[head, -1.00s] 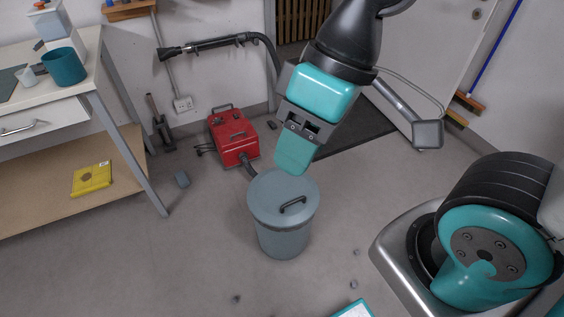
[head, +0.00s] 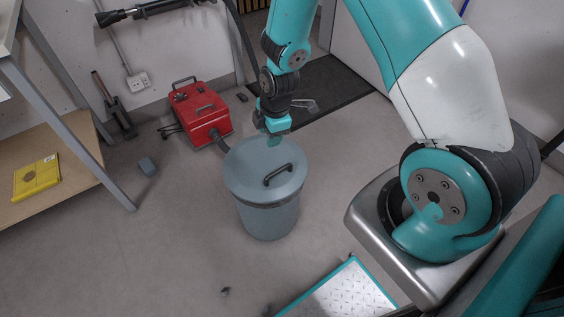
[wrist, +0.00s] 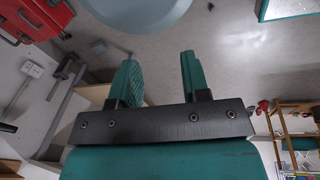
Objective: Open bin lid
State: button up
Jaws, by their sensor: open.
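The grey-blue bin (head: 268,215) stands upright on the floor in the middle of the head view. Its round lid (head: 248,172) is on, with a dark bar handle (head: 278,175) on top. My gripper (head: 275,138) is beyond the lid's far edge in the head view, pointing down, apart from the handle. In the wrist view its two teal fingers (wrist: 160,75) are spread with nothing between them. Part of the bin's round edge (wrist: 135,12) shows at the top of the wrist view. The handle is not seen there.
A red vacuum-like machine (head: 200,112) with a hose stands behind the bin to the left. A workbench with a lower shelf (head: 70,165) is at the left. A teal-edged metal plate (head: 345,295) lies at the bottom. Floor left of the bin is mostly clear.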

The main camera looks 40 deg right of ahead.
jog(key=n+b, duration=0.2)
send_near(279, 170)
jog(key=shift+h, duration=0.4)
jog(key=f+b, duration=0.2)
jog(key=f, duration=0.1)
jog(key=w+f+b, duration=0.1)
jog(key=f+b, duration=0.5)
jog(key=shift+w+a, duration=0.25)
jog(key=shift+a, duration=0.15)
jog(key=c, duration=0.6)
jog(key=shift+c, duration=0.2)
jog(key=shift+r, duration=0.1)
jog(key=r+p, duration=0.1)
jog(key=r, duration=0.1)
jog(key=w+r+p, duration=0.1)
jog(key=r+p, duration=0.1)
jog(key=shift+w, duration=0.15)
jog(key=shift+f, duration=0.1)
